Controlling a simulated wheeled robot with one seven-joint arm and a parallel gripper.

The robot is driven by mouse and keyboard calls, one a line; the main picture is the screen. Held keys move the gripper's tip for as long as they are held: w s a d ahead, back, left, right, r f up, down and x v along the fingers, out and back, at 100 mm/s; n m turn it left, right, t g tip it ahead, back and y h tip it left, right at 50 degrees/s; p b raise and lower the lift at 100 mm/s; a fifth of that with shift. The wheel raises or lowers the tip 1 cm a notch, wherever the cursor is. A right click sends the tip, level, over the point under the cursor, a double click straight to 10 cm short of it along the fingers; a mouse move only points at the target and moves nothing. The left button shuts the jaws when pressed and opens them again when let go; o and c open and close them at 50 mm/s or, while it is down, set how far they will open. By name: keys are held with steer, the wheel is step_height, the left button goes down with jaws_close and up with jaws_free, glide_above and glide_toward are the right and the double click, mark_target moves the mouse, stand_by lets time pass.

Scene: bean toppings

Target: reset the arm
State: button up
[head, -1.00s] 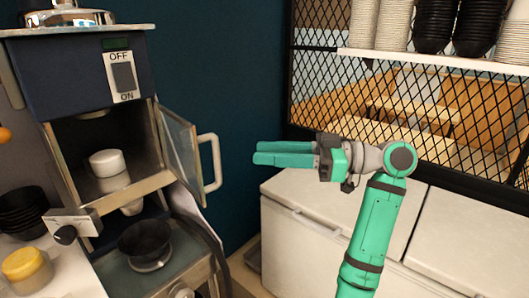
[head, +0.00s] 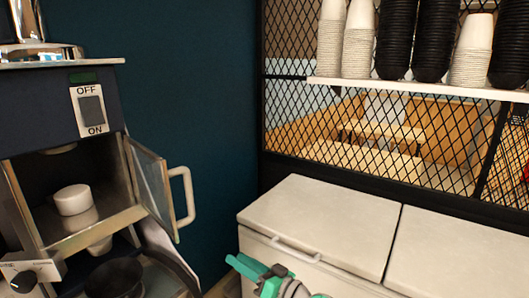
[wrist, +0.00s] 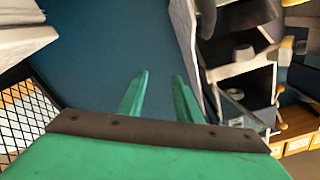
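My gripper (head: 238,262) is green and shows at the bottom edge of the head view, low in front of the white chest freezer (head: 318,222). In the wrist view my gripper (wrist: 160,77) has its two green fingers apart, with nothing between them. Most of my arm is out of the head view. The wrist view looks past the fingers to the dark blue wall (wrist: 105,50).
At left stands a dark machine (head: 50,105) with an ON/OFF switch and an open glass door (head: 160,190). A white cup (head: 73,200) sits inside it. A black bowl (head: 115,279) is below. Cup stacks (head: 398,40) stand on a shelf above the freezer.

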steer(key=s+d+f+m+t+h, duration=0.1)
steer(key=s+f+m+h, duration=0.2)
steer(key=f, duration=0.6)
steer(key=s+f+m+t+h, duration=0.2)
steer(key=s+f, duration=0.1)
steer(key=f, duration=0.5)
steer(key=s+d+f+m+h, duration=0.35)
steer(key=s+f+h, duration=0.25)
steer(key=s+f, duration=0.7)
steer(key=s+d+r+h, duration=0.1)
steer(key=s+d+h, duration=0.2)
steer(key=s, duration=1.4)
steer(key=s+r+n+t, duration=0.1)
steer(key=s+r+n, duration=0.2)
steer(key=s+r, duration=0.6)
steer(key=s+a, duration=0.1)
steer(key=s, duration=0.3)
steer(key=shift+r+n+h, duration=0.2)
steer(key=shift+n+h, duration=0.1)
steer(key=shift+n, duration=0.05)
